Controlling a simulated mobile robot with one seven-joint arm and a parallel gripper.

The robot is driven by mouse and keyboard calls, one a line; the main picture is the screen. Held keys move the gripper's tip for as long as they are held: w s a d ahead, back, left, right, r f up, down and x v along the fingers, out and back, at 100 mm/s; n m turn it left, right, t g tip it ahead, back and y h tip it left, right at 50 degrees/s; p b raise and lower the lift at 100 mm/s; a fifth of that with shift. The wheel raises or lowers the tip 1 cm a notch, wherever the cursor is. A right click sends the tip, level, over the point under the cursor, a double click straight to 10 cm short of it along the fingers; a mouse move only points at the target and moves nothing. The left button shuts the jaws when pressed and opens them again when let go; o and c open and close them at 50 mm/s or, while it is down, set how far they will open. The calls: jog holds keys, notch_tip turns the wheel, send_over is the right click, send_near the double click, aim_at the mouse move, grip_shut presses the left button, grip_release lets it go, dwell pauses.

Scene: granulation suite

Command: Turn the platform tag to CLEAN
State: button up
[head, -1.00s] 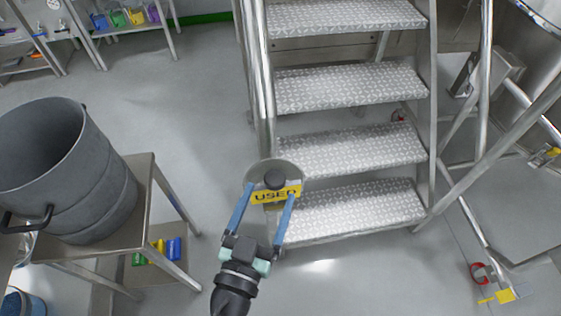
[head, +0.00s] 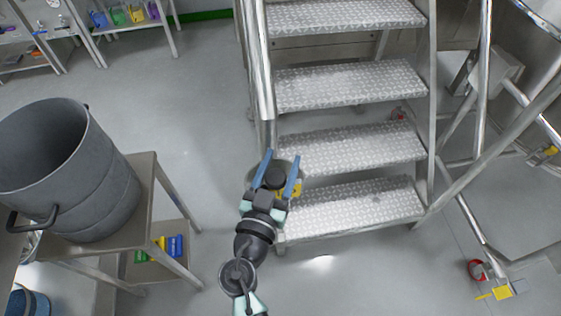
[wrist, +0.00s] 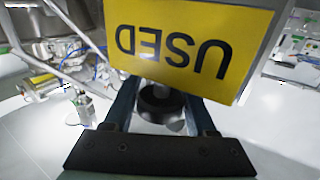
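The platform tag is a round grey plate with a dark knob (head: 275,177) in the middle and a yellow label (head: 292,189), at the foot of the steps' left rail. In the wrist view the yellow label (wrist: 185,42) reads USED, upside down in the picture. My gripper (head: 278,168) is open, with one blue finger on each side of the dark knob. In the wrist view the knob (wrist: 160,103) sits between the fingers, with no clear contact seen. My gripper and wrist hide part of the plate and label in the head view.
Metal steps (head: 345,148) rise just behind and right of the tag, with a handrail (head: 262,65) close by. A steel table (head: 147,190) with a large grey drum (head: 62,170) stands at the left. Open floor (head: 190,110) lies between them.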

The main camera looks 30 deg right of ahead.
grip_shut()
